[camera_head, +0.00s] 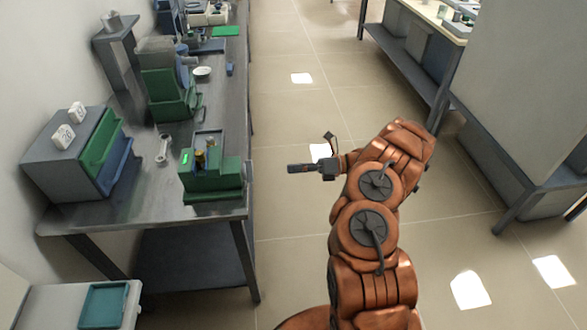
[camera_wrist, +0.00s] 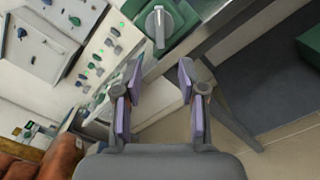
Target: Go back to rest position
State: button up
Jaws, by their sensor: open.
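My gripper (camera_head: 304,168) is at the end of my bent orange arm in the head view. It points left toward the metal bench (camera_head: 225,120) and appears to be in the air over the floor, beyond the bench's right edge. In the wrist view my gripper (camera_wrist: 159,72) shows two purple-padded fingers spread apart with nothing between them. Past the fingertips there is a green device with a grey knob (camera_wrist: 158,28); the fingers look apart from it.
On the bench stand a green box device (camera_head: 212,180), a grey cabinet with green and blue fronts (camera_head: 65,150), a wrench-like tool (camera_head: 163,149) and a green machine (camera_head: 168,90). A shelved bench (camera_head: 415,70) and a pale block (camera_head: 510,100) stand right. Tiled floor between is clear.

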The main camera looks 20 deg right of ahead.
jog(key=s+a+r+n+g+h, duration=0.2)
jog(key=s+a+r+n+g, duration=0.3)
jog(key=s+a+r+n, duration=0.35)
jog(key=s+a+r+n+g+h, duration=0.3)
jog(key=s+a+r+n+g, duration=0.25)
jog(key=a+r+n, duration=0.5)
jog(key=s+a+n+h, duration=0.2)
jog(key=s+n+h, duration=0.35)
jog(key=s, duration=0.85)
jog(key=s+d+f+n+t+h, duration=0.1)
jog(key=s+d+n+t+h, duration=0.2)
jog(key=s+d, duration=0.6)
jog(key=s+n+h, duration=0.1)
jog(key=n+h, duration=0.1)
jog(key=h, duration=0.1)
jog(key=shift+s+f+n+h, duration=0.25)
jog(key=shift+n+h, duration=0.1)
jog(key=shift+o, duration=0.2)
